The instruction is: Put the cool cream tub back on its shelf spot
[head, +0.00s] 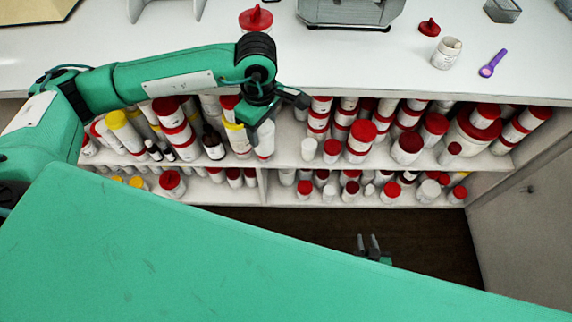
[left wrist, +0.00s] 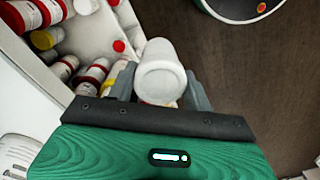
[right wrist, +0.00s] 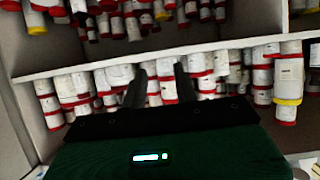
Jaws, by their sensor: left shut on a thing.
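My left gripper (head: 272,108) is in front of the upper shelf, just below the counter's front edge. In the left wrist view its fingers (left wrist: 160,86) are shut on a plain white tub (left wrist: 161,72), whose round pale end faces the camera. The tub's label and lid cannot be made out. A white cylinder (head: 265,140) below the gripper in the head view appears to be this tub. My right gripper (head: 370,246) is low in front of the shelves, over the dark floor. In the right wrist view its fingers (right wrist: 160,88) are apart and empty.
The upper shelf (head: 285,155) and lower shelf (head: 270,190) are crowded with red- and yellow-lidded tubs. On the white counter (head: 350,60) are an open jar (head: 446,54), a red lid (head: 429,27), a purple scoop (head: 492,63) and a grey device (head: 350,12). Dark floor lies clear below.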

